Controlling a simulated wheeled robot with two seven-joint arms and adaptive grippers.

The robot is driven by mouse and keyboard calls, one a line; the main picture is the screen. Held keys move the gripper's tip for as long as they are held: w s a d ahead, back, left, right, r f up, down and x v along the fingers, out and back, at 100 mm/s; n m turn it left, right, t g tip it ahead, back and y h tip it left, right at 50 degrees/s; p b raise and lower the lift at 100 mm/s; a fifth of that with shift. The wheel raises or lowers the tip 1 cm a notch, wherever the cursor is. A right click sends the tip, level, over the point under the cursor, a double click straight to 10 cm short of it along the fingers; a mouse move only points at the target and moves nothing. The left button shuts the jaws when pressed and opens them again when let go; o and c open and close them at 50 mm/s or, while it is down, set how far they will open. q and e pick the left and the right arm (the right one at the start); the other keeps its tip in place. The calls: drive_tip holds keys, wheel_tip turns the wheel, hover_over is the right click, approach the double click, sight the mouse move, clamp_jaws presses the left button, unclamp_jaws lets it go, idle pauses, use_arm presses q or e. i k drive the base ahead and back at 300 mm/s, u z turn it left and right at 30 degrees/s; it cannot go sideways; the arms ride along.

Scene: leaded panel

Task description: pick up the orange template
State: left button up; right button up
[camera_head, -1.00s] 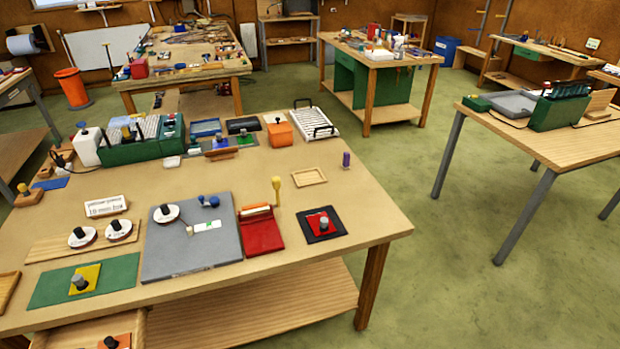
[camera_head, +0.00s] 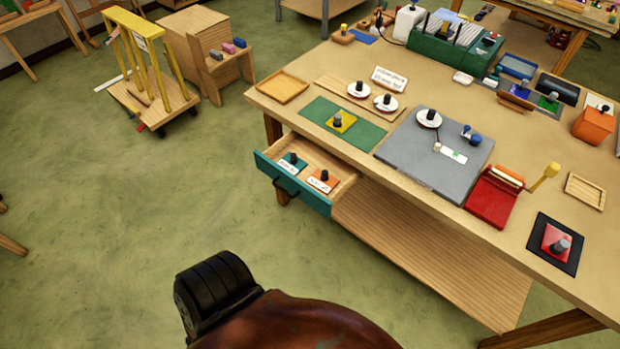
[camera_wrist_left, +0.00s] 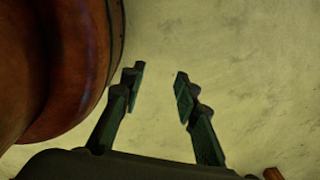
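The orange template (camera_head: 320,184) lies in the open drawer (camera_head: 318,203) at the front left of the workbench. It has a dark knob and a white label. A teal template (camera_head: 289,166), also with a knob and label, lies to its left in the same drawer. My left gripper (camera_wrist_left: 159,78) shows in the left wrist view, its two fingers apart with only green floor between them. It is empty and touches no template. My right gripper is in no view.
The workbench top (camera_head: 373,149) above the drawer holds a green mat (camera_head: 314,110) with a yellow template (camera_head: 342,121), and a grey board (camera_head: 455,170). A lower shelf (camera_head: 430,250) runs beneath. The floor (camera_head: 130,230) before the drawer is clear. A yellow-framed cart (camera_head: 150,95) stands farther left.

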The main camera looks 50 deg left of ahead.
sight(320, 180)
drive_tip(key=u, duration=1.6)
